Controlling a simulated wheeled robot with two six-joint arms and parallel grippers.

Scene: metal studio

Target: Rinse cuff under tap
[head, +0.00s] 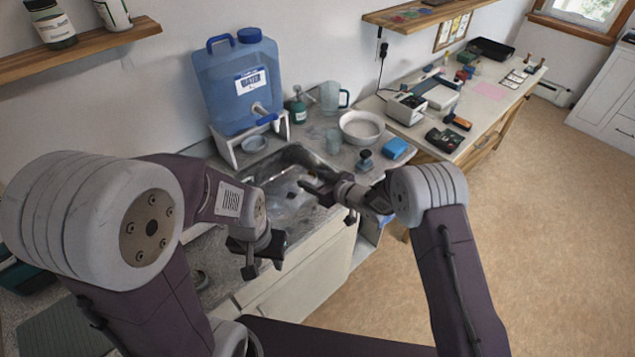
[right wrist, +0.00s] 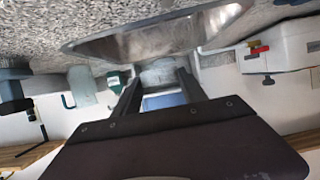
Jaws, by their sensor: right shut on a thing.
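My right gripper (head: 312,187) reaches over the metal sink (head: 297,153) from the right. In the right wrist view its two dark fingers (right wrist: 158,88) stand either side of a pale grey, blurred piece, which I take to be the cuff (right wrist: 158,74). Its shape is unclear, and I cannot pick it out in the head view. The blue water jug (head: 238,88) stands on a white stand behind the sink, its tap (head: 262,114) pointing forward. My left gripper (head: 264,269) hangs in front of the sink's near edge, fingers apart and empty.
A small bowl (head: 254,143) sits under the jug. A green bottle (head: 298,107), clear pitcher (head: 331,96), white basin (head: 361,127) and blue sponge (head: 395,148) stand behind and right of the sink. A wooden shelf (head: 75,53) overhangs the left.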

